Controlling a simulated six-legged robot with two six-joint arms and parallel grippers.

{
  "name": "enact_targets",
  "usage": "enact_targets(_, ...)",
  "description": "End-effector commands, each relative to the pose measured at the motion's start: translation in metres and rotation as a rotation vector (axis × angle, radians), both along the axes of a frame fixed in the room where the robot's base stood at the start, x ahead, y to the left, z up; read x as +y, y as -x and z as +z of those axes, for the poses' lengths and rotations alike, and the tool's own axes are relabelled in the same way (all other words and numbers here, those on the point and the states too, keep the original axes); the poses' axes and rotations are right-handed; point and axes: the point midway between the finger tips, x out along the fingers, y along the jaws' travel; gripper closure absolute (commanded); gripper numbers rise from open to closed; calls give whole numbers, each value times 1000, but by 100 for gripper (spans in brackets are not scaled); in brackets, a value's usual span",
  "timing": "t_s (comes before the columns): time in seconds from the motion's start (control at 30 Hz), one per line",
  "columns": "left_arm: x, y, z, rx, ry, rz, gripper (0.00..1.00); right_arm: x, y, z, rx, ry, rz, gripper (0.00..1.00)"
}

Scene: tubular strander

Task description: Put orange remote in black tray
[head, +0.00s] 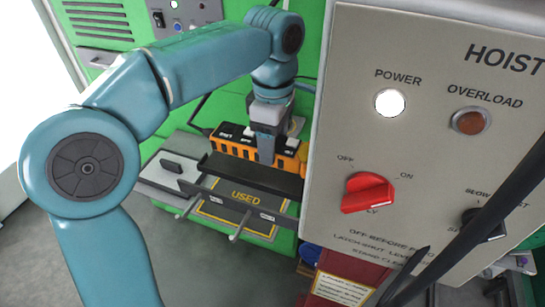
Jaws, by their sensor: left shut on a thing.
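My left gripper (266,148) points down at the green machine's shelf, in the middle of the head view. It is shut on the orange remote (286,162), which is partly hidden behind the fingers. I cannot clearly separate the remote from the orange and black row beside it. The black tray (250,176) lies just in front of and below the gripper, with a dark panel marked USED, edged in yellow, on its near side. My right gripper is not in view.
A grey hoist control box (420,130) with a red knob (368,192) stands close on the right. A dark bar (490,213) crosses its lower right. A metal plate with a black handle (172,167) lies left of the tray. Grey floor shows at lower left.

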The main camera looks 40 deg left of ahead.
Motion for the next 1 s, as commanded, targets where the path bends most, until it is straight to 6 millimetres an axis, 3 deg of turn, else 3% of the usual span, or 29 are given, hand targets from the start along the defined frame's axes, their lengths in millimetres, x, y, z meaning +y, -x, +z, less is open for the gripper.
enact_targets(0.23, 1, 1, -34, 1, -1, 0, 89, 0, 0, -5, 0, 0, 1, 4)
enact_targets(0.67, 2, 2, -42, -1, 0, -3, 89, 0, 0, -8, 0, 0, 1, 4)
enact_targets(0.7, 1, 2, -41, 0, 0, -3, 26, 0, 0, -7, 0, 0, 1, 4)
enact_targets(0.73, 1, 2, -41, 0, 0, -3, 16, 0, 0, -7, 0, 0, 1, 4)
enact_targets(1.0, 1, 2, -40, 0, 0, -3, 13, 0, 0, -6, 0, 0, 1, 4)
